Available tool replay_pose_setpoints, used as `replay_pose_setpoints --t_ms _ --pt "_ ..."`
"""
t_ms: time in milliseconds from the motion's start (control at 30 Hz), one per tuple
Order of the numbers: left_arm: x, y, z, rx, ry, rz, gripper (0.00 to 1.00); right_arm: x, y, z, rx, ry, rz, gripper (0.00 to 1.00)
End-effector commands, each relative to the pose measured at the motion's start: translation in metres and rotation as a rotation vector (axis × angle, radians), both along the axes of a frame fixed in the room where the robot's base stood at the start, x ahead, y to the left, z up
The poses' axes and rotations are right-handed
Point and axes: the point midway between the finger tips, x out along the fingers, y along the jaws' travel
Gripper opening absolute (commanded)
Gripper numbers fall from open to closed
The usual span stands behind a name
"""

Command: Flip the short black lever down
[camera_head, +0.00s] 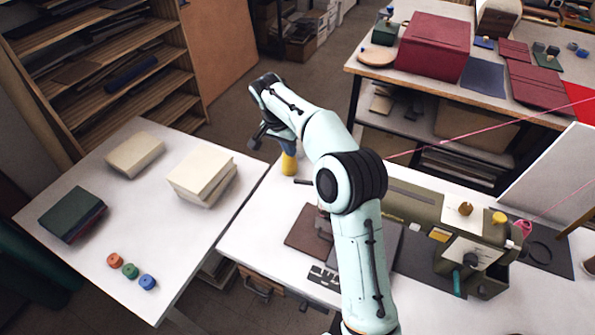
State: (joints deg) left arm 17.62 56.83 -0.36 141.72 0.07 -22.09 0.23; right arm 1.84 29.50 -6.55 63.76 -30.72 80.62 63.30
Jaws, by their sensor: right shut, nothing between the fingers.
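An olive-green machine (408,204) stands on the white table at the right, partly hidden behind my right arm. A short black rod (303,182) sticks out to the left from behind my arm. A dark handle (470,259) shows on the machine's front right. I cannot tell for sure which of these is the short black lever. My right gripper (257,138) is shut and empty, above the left back edge of the table, apart from the machine and the rod. My left gripper is out of view.
A yellow bottle with a blue top (289,163) stands close to my right gripper. A left table (185,245) holds cream book blocks (203,177), dark books (72,215) and small coloured spools (130,271). A back table carries a red box (433,47).

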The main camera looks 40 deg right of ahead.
Motion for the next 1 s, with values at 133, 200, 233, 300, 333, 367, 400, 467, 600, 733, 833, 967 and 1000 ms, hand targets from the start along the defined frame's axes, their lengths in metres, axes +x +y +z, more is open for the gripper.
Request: replay_pose_setpoints --t_ms 133,200,233,300,333,367,400,467,600,733,833,967,1000 --pt "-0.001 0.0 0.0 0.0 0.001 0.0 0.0 -0.002 -0.009 -0.034 0.002 0.006 -0.001 0.0" --pt "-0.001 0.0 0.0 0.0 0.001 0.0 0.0 -0.002 -0.012 -0.049 0.002 0.006 -0.001 0.0" --pt "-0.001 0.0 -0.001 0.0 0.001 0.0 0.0 -0.002 -0.014 -0.055 0.002 0.006 -0.001 0.0" --pt "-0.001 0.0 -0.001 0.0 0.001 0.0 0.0 -0.002 -0.017 -0.068 0.0 0.004 -0.001 0.0" --pt "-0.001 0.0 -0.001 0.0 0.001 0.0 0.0 -0.003 -0.018 -0.073 0.001 0.005 0.0 0.0" --pt "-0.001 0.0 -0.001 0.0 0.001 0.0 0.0 -0.006 -0.018 -0.077 0.002 0.004 0.001 0.0" --pt "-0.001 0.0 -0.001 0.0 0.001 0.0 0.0 -0.008 -0.017 -0.083 0.002 0.003 0.001 0.0" --pt "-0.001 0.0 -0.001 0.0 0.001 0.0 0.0 -0.011 -0.016 -0.09 0.002 0.003 0.001 0.0" --pt "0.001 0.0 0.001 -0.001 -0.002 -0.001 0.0 -0.015 -0.016 -0.1 0.001 0.001 0.001 0.0" --pt "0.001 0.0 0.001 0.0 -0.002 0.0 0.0 -0.016 -0.016 -0.104 0.001 -0.001 0.0 0.0" --pt "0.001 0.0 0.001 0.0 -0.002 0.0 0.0 -0.016 -0.016 -0.104 0.001 0.0 0.001 0.0" --pt "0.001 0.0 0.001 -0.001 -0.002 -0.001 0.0 -0.016 -0.016 -0.104 0.001 0.0 0.001 0.0" --pt "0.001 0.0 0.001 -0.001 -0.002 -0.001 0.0 -0.017 -0.016 -0.104 0.001 0.0 0.001 0.0"
